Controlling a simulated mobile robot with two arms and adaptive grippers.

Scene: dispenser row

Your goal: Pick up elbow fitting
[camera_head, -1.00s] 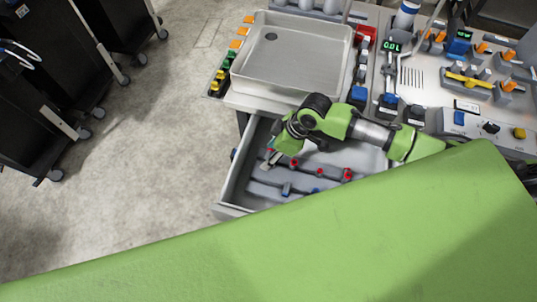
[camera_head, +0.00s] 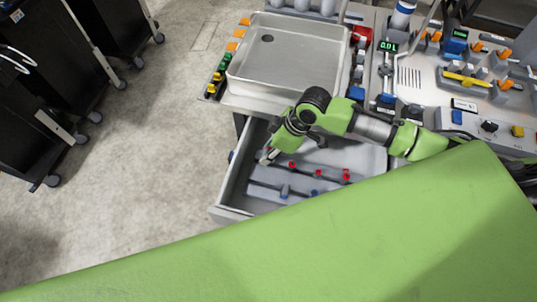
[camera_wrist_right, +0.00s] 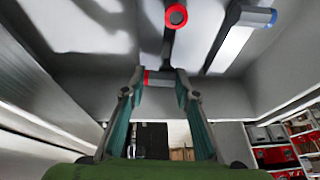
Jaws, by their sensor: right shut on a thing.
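My right gripper (camera_head: 268,156) reaches into the open grey drawer (camera_head: 232,212), at its left part in the head view. In the wrist view the right gripper (camera_wrist_right: 158,78) is shut on a small grey fitting with a red end (camera_wrist_right: 160,78), which lies across between the fingertips. Its bend is not clear, so I cannot tell its full shape. Other fittings lie in the drawer: red-ended ones (camera_head: 318,173) and blue-ended ones (camera_head: 285,190). The wrist view shows a red-ringed fitting (camera_wrist_right: 176,16) and a blue-ended one (camera_wrist_right: 262,17). My left gripper is not in view.
A grey tray (camera_head: 285,60) stands on the bench behind the drawer. A control panel (camera_head: 470,95) with knobs and displays is at the right. Black carts (camera_head: 110,35) stand at the left, with open floor (camera_head: 150,150) before them. The drawer walls surround the gripper.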

